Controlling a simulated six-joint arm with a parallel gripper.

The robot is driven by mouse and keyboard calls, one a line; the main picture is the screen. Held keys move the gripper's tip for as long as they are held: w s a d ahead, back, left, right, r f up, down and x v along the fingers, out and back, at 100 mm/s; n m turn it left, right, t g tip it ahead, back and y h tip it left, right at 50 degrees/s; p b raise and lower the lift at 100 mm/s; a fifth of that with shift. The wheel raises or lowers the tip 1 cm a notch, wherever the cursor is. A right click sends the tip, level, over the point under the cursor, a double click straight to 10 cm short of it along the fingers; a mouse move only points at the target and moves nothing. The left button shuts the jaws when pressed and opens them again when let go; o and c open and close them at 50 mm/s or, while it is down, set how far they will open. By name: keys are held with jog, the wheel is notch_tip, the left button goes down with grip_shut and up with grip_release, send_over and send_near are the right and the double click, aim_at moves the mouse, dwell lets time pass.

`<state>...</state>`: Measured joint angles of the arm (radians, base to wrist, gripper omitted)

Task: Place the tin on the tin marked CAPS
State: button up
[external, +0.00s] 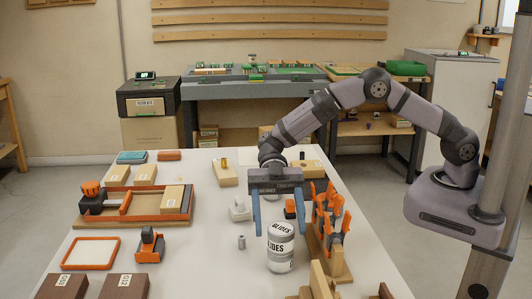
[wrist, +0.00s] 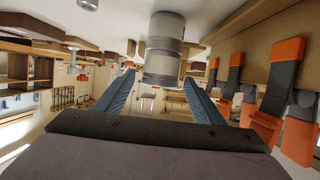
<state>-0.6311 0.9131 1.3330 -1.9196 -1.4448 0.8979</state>
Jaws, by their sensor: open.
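A pale cylindrical tin (external: 280,258) stands upright on the bench, with GLIDES on its lid and part of the same word on its side. It also shows as a banded grey cylinder in the wrist view (wrist: 162,65), ahead of and between the fingertips. My gripper (external: 284,233) points down with its blue fingers wide apart, and I see nothing held. In the external view the tin lines up between and below the fingertips; contact is not visible. The fingers also show in the wrist view (wrist: 159,77). I cannot make out a tin marked CAPS in either view.
A wooden rack of orange and dark clamps (external: 330,225) stands close on the tin's right. An orange-edged tray (external: 140,215) is farther left. Labelled brown boxes (external: 122,287) sit at the front left.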

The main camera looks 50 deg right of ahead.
jog(key=b+v, duration=0.1)
jog(key=v, duration=0.8)
jog(key=shift+r, duration=0.1)
